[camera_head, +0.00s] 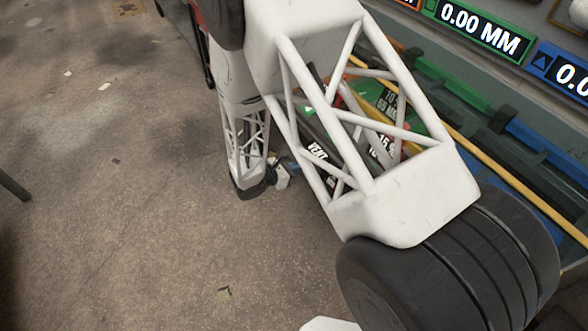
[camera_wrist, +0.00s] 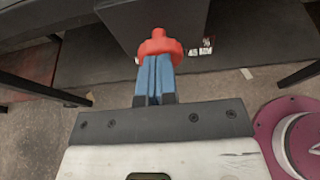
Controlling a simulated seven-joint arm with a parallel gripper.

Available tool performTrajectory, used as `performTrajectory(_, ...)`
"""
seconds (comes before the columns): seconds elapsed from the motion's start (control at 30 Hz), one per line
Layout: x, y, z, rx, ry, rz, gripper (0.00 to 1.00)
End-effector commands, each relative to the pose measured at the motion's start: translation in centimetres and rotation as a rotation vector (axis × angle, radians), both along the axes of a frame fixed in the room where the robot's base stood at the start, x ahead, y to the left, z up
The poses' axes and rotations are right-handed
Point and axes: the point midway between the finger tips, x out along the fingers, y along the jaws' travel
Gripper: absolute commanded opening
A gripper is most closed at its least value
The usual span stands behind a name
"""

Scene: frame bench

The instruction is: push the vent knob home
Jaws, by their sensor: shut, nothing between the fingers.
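In the wrist view a red rounded knob (camera_wrist: 160,43) stands against a dark block (camera_wrist: 185,15), straight ahead of my gripper (camera_wrist: 157,62). The blue fingers are together with nothing between them. Their tips overlap the lower part of the knob in the picture; I cannot tell whether they touch it. How deep the knob sits is also hidden. In the head view a dark part with the label VENT (camera_head: 317,152) shows through my white lattice arm link. The knob and my fingertips cannot be made out clearly there.
A magenta round flange with a grey cup (camera_wrist: 275,130) is close to my wrist at the right. Dark legs or bars stand on both sides. In the head view, displays reading 0.00 MM (camera_head: 480,28) and a yellow rail (camera_head: 500,172) lie at the right; open floor is at the left.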

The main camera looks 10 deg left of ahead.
Motion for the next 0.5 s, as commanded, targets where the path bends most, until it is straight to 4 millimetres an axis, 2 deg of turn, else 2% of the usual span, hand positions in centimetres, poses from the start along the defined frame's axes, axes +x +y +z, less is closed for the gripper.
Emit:
performTrajectory(0.17,0.1,-0.1,0.0,0.000,0.000,0.000,0.00)
performTrajectory(0.5,1.8,-1.8,0.0,0.000,0.000,0.000,0.00)
